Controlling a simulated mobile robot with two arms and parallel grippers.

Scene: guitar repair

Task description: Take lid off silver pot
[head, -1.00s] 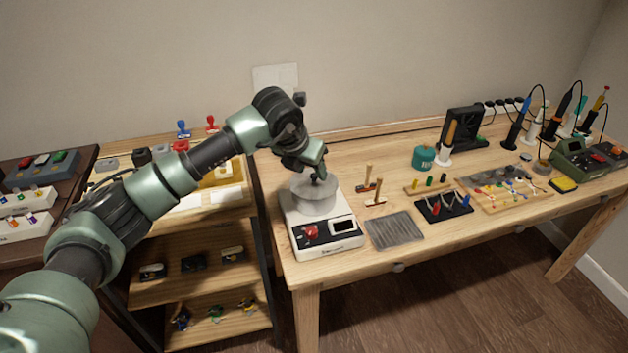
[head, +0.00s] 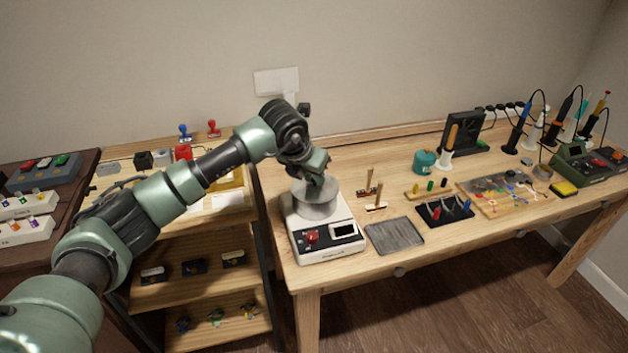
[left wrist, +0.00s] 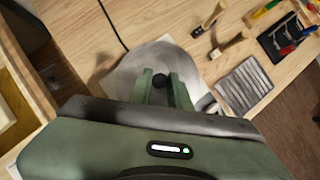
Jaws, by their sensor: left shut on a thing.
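The silver pot (head: 317,212) stands on a white device with a red knob and a small dark display, near the left end of the workbench. Its grey round lid (head: 301,196) shows under my left gripper (head: 319,184). In the left wrist view the lid (left wrist: 135,68) is a broad grey disc, and its dark round knob (left wrist: 160,80) sits between my left fingers (left wrist: 159,88). The gripper is shut on the knob from above. It hides part of the lid, and I cannot tell whether the lid is apart from the pot's rim. My right gripper is not in view.
The white device (head: 325,240) stands close to the bench's front left corner. Small hammers (head: 375,190) and a grey ridged mat (head: 394,235) lie just right of it. A teal canister (head: 424,161) stands further right. A wooden shelf unit (head: 205,280) is left of the bench.

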